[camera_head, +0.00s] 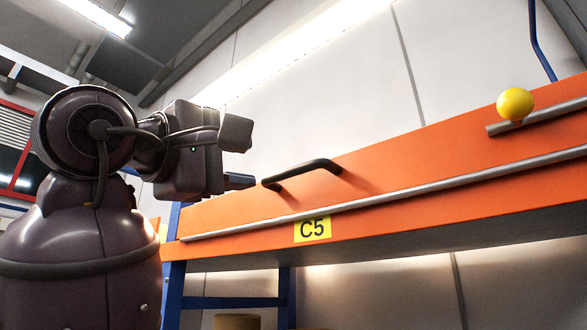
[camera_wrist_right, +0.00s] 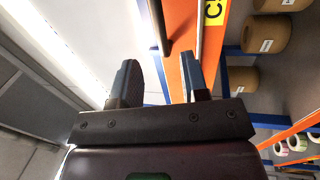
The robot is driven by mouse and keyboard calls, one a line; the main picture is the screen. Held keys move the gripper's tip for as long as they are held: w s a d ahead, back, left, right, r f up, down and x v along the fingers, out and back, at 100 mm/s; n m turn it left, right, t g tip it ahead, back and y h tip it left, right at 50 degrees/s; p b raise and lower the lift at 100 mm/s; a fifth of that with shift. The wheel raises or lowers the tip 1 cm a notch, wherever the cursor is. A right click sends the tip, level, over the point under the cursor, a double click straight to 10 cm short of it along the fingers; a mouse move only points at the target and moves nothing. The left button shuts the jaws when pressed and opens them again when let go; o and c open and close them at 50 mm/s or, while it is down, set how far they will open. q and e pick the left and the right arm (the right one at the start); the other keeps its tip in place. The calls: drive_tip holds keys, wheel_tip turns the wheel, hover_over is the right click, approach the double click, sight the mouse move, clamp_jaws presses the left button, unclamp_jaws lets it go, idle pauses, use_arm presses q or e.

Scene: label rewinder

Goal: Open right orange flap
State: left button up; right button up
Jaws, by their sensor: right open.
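The orange flap (camera_head: 385,170) spans the middle and right of the head view, with a black bar handle (camera_head: 302,172) on its front and a yellow "C5" label (camera_head: 312,229) below. My right gripper (camera_head: 240,158) is open and empty, just left of the handle's left end. The right wrist view shows my two blue-grey fingertips (camera_wrist_right: 159,75) spread apart, with the black handle (camera_wrist_right: 158,22) and orange panel (camera_wrist_right: 182,35) beyond them. The handle is not between the fingers. My left gripper is out of view.
A metal rail (camera_head: 400,193) runs along the flap's lower part. A yellow ball knob (camera_head: 515,104) sits at the upper right beside another bar. Blue frame posts (camera_head: 287,297) stand below. Brown rolls (camera_wrist_right: 272,32) lie on shelving in the right wrist view.

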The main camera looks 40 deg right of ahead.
sight(290, 171)
drive_tip(key=p+x, duration=0.1)
drive_tip(key=x, duration=0.4)
drive_tip(key=p+x, duration=0.1)
drive_tip(key=x, duration=0.4)
drive_tip(key=shift+s+d, duration=0.2)
drive_tip(key=shift+d, duration=0.15)
drive_tip(key=shift+d+r, duration=0.1)
drive_tip(key=shift+c, duration=0.3)
clamp_jaws()
